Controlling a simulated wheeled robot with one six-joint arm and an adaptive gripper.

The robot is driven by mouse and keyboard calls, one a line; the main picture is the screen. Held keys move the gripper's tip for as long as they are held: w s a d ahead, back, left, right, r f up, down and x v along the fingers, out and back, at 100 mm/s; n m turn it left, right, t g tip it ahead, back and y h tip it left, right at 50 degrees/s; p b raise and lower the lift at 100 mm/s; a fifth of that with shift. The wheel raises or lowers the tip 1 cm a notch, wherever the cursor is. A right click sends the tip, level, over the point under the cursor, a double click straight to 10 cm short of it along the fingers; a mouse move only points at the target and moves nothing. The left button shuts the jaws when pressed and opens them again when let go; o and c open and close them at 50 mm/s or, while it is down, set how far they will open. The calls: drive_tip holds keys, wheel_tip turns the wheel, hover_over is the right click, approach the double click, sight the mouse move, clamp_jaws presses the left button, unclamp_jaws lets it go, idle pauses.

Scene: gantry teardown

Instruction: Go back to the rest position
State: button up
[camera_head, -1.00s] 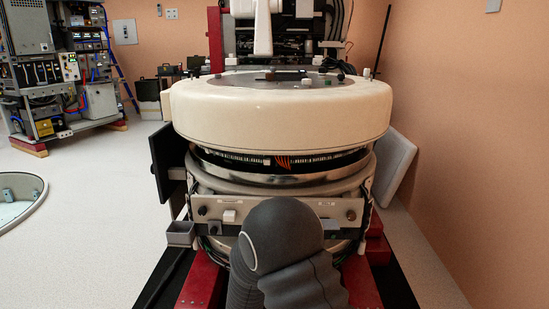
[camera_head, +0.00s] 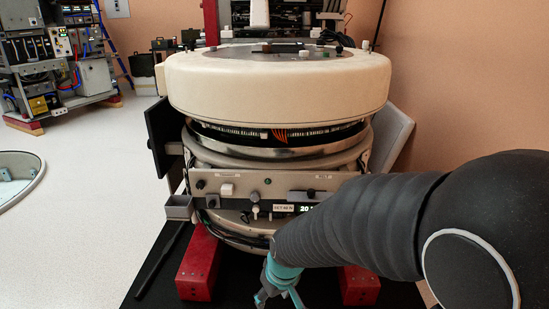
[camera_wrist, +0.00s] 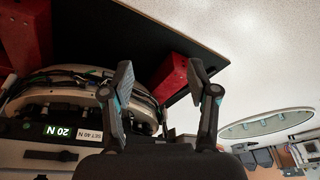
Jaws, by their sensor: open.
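My gripper (camera_head: 278,292) hangs low in front of the gantry in the head view, at the end of my dark sleeved arm. In the wrist view my gripper (camera_wrist: 165,85) shows two spread fingers with nothing between them. The gantry (camera_head: 278,92) is a large round cream housing with a metal ring and a control panel (camera_head: 240,188) below it. In the wrist view a panel display (camera_wrist: 57,131) reads "20 N", beside a label reading "SET 40 N". My forearm covers the right part of the panel in the head view.
Red support beams (camera_head: 200,262) stick out under the gantry over a black mat (camera_head: 150,275). A small grey bin (camera_head: 179,207) hangs at the panel's left. An equipment rack (camera_head: 55,65) stands far left. A round floor hatch (camera_head: 15,175) lies left. Pale floor between is clear.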

drive_tip(key=s+d+r+m+t+h, duration=0.1)
drive_tip(key=s+d+r+m+t, duration=0.2)
drive_tip(key=s+d+r, duration=1)
drive_tip(key=d+r+m, duration=0.3)
drive_tip(key=r, duration=0.1)
drive_tip(key=shift+s+r+h, duration=0.15)
drive_tip(key=shift+s+h, duration=0.2)
drive_tip(key=shift+h, duration=0.05)
